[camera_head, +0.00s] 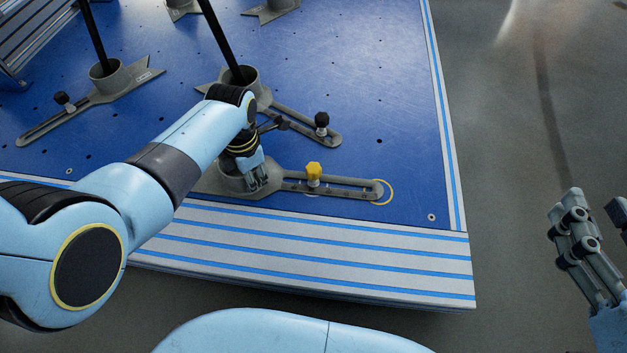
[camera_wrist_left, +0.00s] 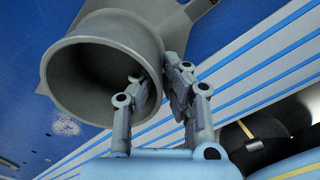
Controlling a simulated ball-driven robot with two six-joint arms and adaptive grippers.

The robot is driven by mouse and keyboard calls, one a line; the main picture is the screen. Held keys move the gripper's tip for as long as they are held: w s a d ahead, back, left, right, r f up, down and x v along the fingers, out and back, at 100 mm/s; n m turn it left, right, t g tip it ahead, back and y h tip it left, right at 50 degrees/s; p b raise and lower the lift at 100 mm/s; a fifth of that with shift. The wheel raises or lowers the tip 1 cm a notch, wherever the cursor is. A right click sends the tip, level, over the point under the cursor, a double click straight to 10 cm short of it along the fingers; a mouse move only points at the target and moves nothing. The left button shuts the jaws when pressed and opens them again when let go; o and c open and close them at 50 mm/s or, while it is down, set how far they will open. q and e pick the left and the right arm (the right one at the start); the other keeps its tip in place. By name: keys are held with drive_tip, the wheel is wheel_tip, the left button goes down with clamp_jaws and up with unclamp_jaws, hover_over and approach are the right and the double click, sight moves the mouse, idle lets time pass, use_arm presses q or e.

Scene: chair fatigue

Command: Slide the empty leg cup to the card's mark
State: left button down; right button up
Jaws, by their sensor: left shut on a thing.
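The empty leg cup (camera_head: 226,180) is a grey round socket on the blue plate, with a slotted arm reaching right. A yellow knob (camera_head: 314,171) stands on the slot. My left gripper (camera_head: 258,183) is shut on the cup's near right wall. In the left wrist view, the cup (camera_wrist_left: 95,75) is open and hollow, with one finger of my left gripper (camera_wrist_left: 160,85) inside the rim and the other outside. A yellow ring (camera_head: 391,193) lies around the slotted arm's far end. My right gripper (camera_head: 597,212) is open and empty off the plate's right side, partly cut off. I see no card.
Two grey cups with black legs in them, a left one (camera_head: 118,78) and a middle one (camera_head: 246,84), stand behind with black-knobbed slotted arms. The striped plate edge (camera_head: 400,268) runs along the front. The blue plate (camera_head: 400,130) is clear toward the right.

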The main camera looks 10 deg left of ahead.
use_arm(q)
drive_tip(key=shift+s+a+p, duration=0.15)
drive_tip(key=shift+a+p, duration=0.2)
drive_tip(key=shift+a, duration=1.65)
drive_tip(key=shift+s+a+p, duration=0.1)
drive_tip(key=shift+a+p, duration=0.25)
drive_tip(key=shift+a, duration=1.6)
use_arm(e)
drive_tip(key=shift+w+r, duration=0.15)
drive_tip(key=shift+r, duration=0.75)
use_arm(q)
drive_tip(key=c, duration=1.5)
unclamp_jaws()
use_arm(e)
drive_tip(key=shift+r, duration=0.1)
use_arm(q)
drive_tip(key=shift+w+d+r+p, duration=0.1)
drive_tip(key=shift+w+r+p, duration=0.05)
drive_tip(key=shift+r+p, duration=0.7)
wheel_tip(320, 180, up, 4)
drive_tip(key=p, duration=0.3)
drive_tip(key=shift+r+p, duration=0.1)
drive_tip(key=shift+p, duration=0.3)
use_arm(e)
wheel_tip(320, 180, up, 7)
drive_tip(key=w+t, duration=0.1)
